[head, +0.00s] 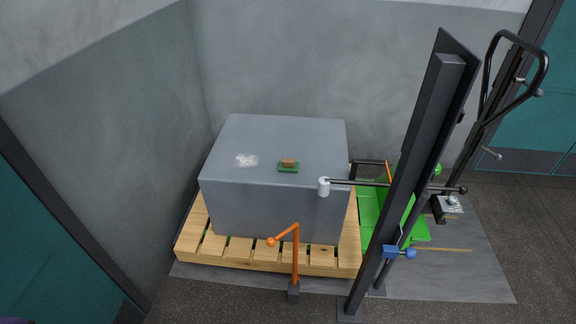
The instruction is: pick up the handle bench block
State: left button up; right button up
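A small brown block (289,162) sits on a thin green base (288,169) on top of a large grey box (240,215). No handle can be made out on this block at this size. No label shows which thing is the handle bench block. Neither of my grippers is in the head view.
The box stands on a wooden pallet (270,259) in a wall corner. A whitish patch (246,160) lies left of the small block. A dark upright post (411,180), a horizontal black bar (390,184), an orange lever (296,255) and a black loop handle (487,85) stand around it.

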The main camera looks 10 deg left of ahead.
aim_at(288, 164)
jog(key=i+j+z, duration=0.3)
jog(key=i+j, duration=0.15)
jog(key=i+j+z, duration=0.2)
jog(key=j, duration=0.2)
jog(key=i+j+z, duration=0.3)
jog(key=j, duration=0.35)
jog(key=i+j+z, duration=0.15)
jog(key=j, duration=0.2)
jog(key=i+j+z, duration=0.2)
jog(key=j, duration=0.2)
